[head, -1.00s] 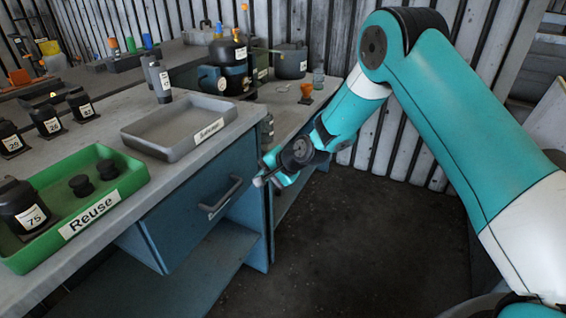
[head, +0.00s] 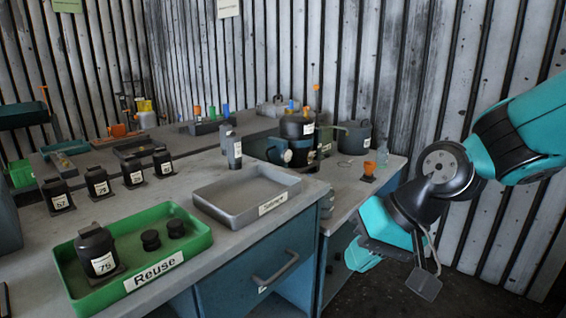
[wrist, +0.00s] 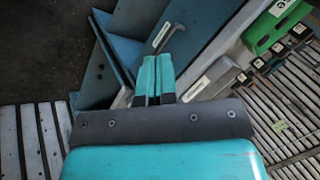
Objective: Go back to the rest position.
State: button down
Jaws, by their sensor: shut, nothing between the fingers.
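My gripper (head: 361,257) is at the right in the head view, beside the bench end and clear of the trays. Its teal fingers (wrist: 157,75) are together in the wrist view, with nothing between them. They point toward the blue cabinet and its drawer handle (wrist: 164,36), apparently without touching. My arm reaches in from the right edge of the head view, folded at the wrist.
The blue drawer (head: 262,270) lies below the empty grey tray (head: 212,212). A green Reuse tray (head: 195,248) holds a black part labelled 75 (head: 97,250) and two small black pieces. Several labelled black parts stand behind. A corrugated wall (head: 400,100) is behind my arm.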

jog(key=s+d+r+n+g+h, duration=0.1)
jog(key=s+r+n, duration=0.15)
jog(key=s, duration=0.55)
jog(key=s+d+r+n+g+h, duration=0.1)
jog(key=s+d+n, duration=0.1)
jog(key=s+n, duration=0.35)
notch_tip(320, 180, up, 12)
jog(key=s+m+p, duration=0.1)
jog(key=m+p, duration=0.1)
jog(key=p, duration=1)
jog(key=shift+a, duration=0.25)
jog(key=shift+s, duration=0.1)
